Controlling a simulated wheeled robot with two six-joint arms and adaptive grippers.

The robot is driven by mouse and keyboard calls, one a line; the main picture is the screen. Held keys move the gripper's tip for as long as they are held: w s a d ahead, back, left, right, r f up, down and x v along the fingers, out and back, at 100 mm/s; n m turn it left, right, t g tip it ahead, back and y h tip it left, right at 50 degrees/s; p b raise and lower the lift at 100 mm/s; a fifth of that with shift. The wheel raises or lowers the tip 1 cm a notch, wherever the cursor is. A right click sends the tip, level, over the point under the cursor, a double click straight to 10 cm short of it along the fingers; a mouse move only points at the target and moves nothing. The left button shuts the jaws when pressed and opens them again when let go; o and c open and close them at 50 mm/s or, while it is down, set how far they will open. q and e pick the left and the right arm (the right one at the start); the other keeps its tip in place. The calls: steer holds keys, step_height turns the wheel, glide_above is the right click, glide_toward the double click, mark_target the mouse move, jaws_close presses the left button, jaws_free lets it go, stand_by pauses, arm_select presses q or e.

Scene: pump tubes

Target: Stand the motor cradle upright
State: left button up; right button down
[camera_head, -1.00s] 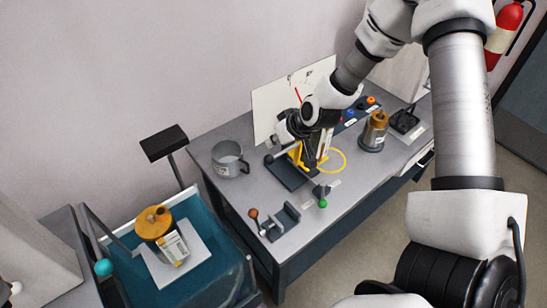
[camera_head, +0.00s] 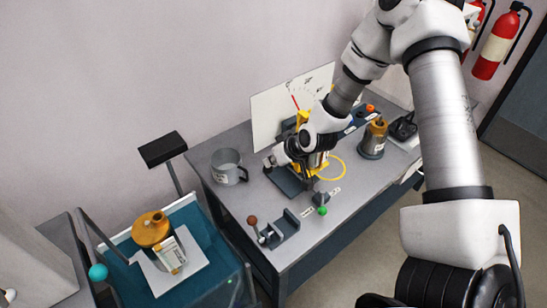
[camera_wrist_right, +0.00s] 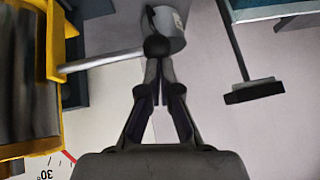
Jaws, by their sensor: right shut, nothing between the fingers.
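The yellow motor cradle (camera_head: 303,117) stands on a dark base plate (camera_head: 285,182) on the grey table. My right arm hides much of it in the head view, so its exact tilt is unclear. In the right wrist view the yellow frame (camera_wrist_right: 56,30) is at the left edge with a dark body in it. A grey lever rod (camera_wrist_right: 98,61) runs from it to a black ball knob (camera_wrist_right: 155,47). My right gripper (camera_head: 271,161) is shut and empty. In the right wrist view its fingertips (camera_wrist_right: 157,68) are close to the knob; I cannot tell whether they touch.
A white dial board (camera_head: 268,113) with a red needle stands behind the cradle. A grey mug (camera_head: 227,166) is at left, a brass-topped cylinder (camera_head: 373,140) at right. A small dark clamp (camera_head: 284,230) lies at the front. A teal cart (camera_head: 208,284) carries an orange-topped can (camera_head: 152,229).

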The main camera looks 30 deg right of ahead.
steer(key=r+p, duration=0.2)
steer(key=w+r+p, duration=0.1)
steer(key=r+p, duration=0.1)
steer(key=p+v, duration=0.3)
steer(key=v, duration=0.7)
steer(key=shift+a, duration=0.1)
